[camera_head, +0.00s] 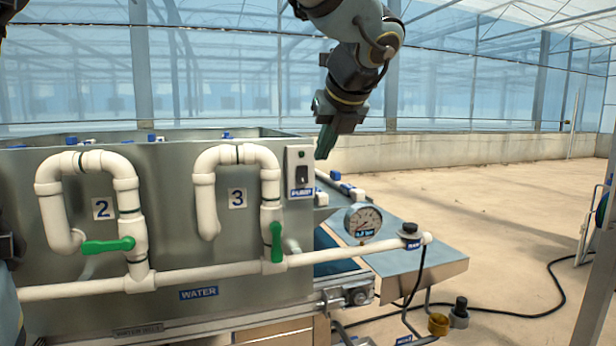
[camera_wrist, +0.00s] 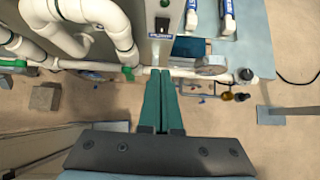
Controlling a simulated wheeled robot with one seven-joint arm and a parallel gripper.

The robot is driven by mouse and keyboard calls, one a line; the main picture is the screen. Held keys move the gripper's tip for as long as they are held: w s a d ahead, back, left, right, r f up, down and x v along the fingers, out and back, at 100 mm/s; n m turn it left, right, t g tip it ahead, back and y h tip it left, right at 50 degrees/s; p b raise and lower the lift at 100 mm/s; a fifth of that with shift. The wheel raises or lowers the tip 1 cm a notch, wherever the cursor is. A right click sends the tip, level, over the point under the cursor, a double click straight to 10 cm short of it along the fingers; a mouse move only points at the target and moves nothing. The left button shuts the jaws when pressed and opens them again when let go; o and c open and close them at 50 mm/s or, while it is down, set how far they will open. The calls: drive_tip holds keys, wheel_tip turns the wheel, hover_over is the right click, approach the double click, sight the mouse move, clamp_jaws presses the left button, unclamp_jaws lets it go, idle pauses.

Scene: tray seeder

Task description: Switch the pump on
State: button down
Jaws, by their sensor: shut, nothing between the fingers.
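The pump switch (camera_head: 300,174) is a dark rocker on a light grey box, with a blue label under it that seems to read PUMP. The box is fixed at the right end of the metal tank's front. In the wrist view the switch (camera_wrist: 162,24) lies ahead of the fingers, near the top edge. My gripper (camera_head: 323,152) is shut and empty, its green fingers pointing down. It appears just right of and a little above the switch in the head view, apart from it. The closed fingertips (camera_wrist: 160,72) show in the wrist view.
White pipes with green valve handles (camera_head: 108,245) (camera_head: 277,241), marked 2 and 3, run along the tank (camera_head: 180,215). A pressure gauge (camera_head: 363,222) and a black knob (camera_head: 410,229) stand to the right. A black hose (camera_head: 530,312) lies on open floor.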

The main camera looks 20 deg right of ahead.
sight(303, 183)
drive_tip(key=x, duration=0.3)
drive_tip(key=w+p+x, duration=0.1)
drive_tip(key=x, duration=0.3)
drive_tip(key=r+p+x, duration=0.1)
drive_tip(key=x, duration=0.3)
drive_tip(key=shift+w, duration=0.25)
drive_tip(key=shift+w+d+f+p, duration=0.15)
drive_tip(key=shift+w+p, duration=0.15)
drive_tip(key=shift+w, duration=0.4)
drive_tip(key=shift+f, duration=0.1)
drive_tip(key=shift+w+f+t+b, duration=0.15)
drive_tip(key=shift+f+t+b, duration=0.2)
drive_tip(key=shift+b, duration=0.8)
drive_tip(key=shift+r+p, duration=0.3)
drive_tip(key=shift+r, duration=0.15)
